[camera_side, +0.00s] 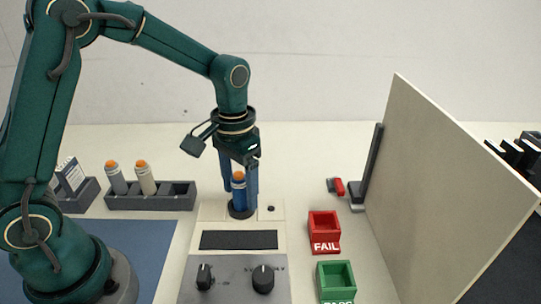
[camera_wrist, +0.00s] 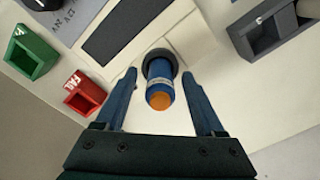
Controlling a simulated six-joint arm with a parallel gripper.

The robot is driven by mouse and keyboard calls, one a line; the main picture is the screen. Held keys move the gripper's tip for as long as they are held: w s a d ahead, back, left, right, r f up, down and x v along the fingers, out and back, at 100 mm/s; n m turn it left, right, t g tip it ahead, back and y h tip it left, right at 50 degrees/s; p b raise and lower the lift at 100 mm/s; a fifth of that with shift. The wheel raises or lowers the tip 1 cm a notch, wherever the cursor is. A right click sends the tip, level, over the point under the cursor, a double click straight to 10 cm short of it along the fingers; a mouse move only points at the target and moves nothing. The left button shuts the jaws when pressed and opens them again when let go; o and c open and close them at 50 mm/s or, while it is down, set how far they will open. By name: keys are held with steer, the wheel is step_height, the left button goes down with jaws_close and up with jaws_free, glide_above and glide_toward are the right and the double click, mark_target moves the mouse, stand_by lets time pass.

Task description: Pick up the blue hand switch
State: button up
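The blue hand switch (camera_side: 239,187), a blue cylinder with an orange top and a pale band, stands upright in a round dark socket (camera_side: 240,212) on the pale test device. In the wrist view the hand switch (camera_wrist: 160,82) is between my two fingers, with its orange end toward the camera. My gripper (camera_side: 239,188) points down over the socket, with one blue finger on each side of the switch. The wrist view shows my gripper (camera_wrist: 159,74) open, with a visible gap between each finger and the switch.
A grey rack (camera_side: 150,197) holds two pale orange-topped switches at left. A red FAIL bin (camera_side: 325,245) and a green PASS bin (camera_side: 336,287) stand right of the device (camera_side: 235,297). A large beige panel (camera_side: 440,190) stands at right, with a small red item (camera_side: 337,187) nearby.

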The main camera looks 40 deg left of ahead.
jaws_close()
